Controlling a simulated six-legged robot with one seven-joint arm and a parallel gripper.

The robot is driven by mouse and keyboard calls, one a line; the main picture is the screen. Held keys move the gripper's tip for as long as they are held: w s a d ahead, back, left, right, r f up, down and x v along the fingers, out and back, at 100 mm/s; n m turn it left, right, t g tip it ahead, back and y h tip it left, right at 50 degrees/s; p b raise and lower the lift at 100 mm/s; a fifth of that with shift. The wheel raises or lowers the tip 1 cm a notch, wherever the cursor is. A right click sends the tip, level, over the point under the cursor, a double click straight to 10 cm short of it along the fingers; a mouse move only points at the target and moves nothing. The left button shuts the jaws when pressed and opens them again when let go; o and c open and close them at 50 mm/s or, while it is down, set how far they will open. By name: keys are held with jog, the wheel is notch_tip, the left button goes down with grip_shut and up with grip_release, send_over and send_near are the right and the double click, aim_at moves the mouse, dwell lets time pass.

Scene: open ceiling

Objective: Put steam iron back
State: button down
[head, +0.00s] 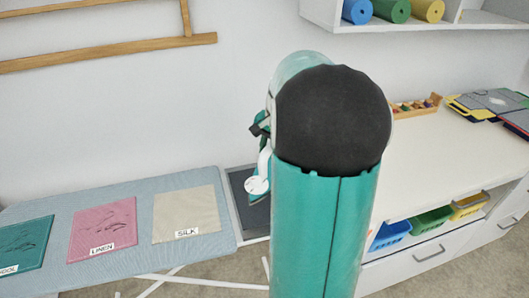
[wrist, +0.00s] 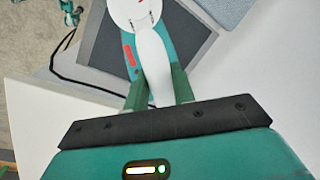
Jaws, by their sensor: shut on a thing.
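My gripper (wrist: 160,84) is shut on the steam iron, with a green finger on each side of its white handle. The steam iron (wrist: 148,52) is white and teal with a red patch on its side. In the head view the iron (head: 257,186) shows only in part, left of my arm, which hides the rest. It is over or on the dark grey rest pad (head: 243,204) at the right end of the ironing board (head: 140,251). The pad also shows in the wrist view (wrist: 196,48). I cannot tell whether the iron touches it.
Cloth squares in teal (head: 22,245), pink (head: 103,222) and cream (head: 186,208) lie on the board. A dark cord (wrist: 62,72) runs beside the pad. A white counter (head: 440,150) stands at right, with a bead rack (head: 415,107) and folded cloths (head: 490,102).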

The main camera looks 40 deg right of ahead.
jog(key=d+f, duration=0.1)
jog(key=w+d+f, duration=0.1)
jog(key=f, duration=0.1)
jog(key=d+f, duration=0.1)
jog(key=f, duration=0.1)
jog(key=shift+w+d, duration=0.35)
jog(key=shift+d, duration=0.05)
jog(key=shift+s+x, duration=0.15)
jog(key=shift+x, duration=0.6)
jog(key=shift+s+x, duration=0.15)
jog(key=shift+x, duration=0.6)
jog(key=shift+d+f, duration=0.2)
jog(key=shift+f, duration=0.05)
jog(key=c, duration=1.2)
grip_release()
jog(key=shift+o, duration=0.2)
